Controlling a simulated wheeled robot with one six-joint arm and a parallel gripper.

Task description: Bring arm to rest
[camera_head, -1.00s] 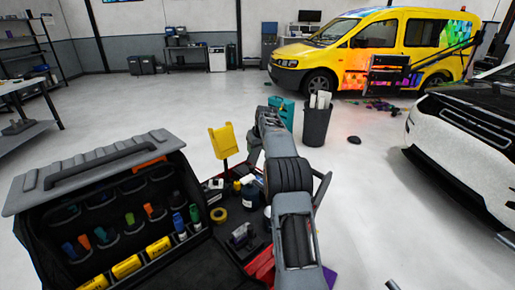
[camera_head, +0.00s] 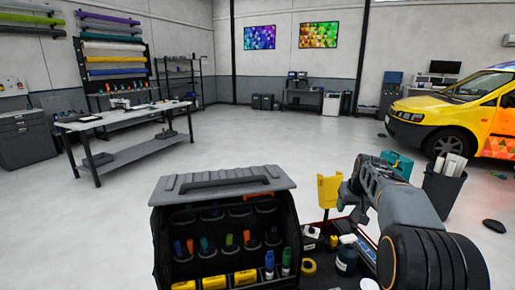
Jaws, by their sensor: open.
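My arm rises at the right of the head view, bent, with its thick ribbed joint near the bottom edge. My gripper (camera_head: 350,203) is at the arm's far end, angled down and to the left. It looks open, with nothing visible between its fingers. It appears just right of a yellow upright plate on a thin stalk; I cannot tell whether they touch.
The yellow plate (camera_head: 328,190) stands behind an open black tool bag (camera_head: 170,240) holding several tools. Bottles and a yellow tape roll (camera_head: 309,267) lie beside it.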

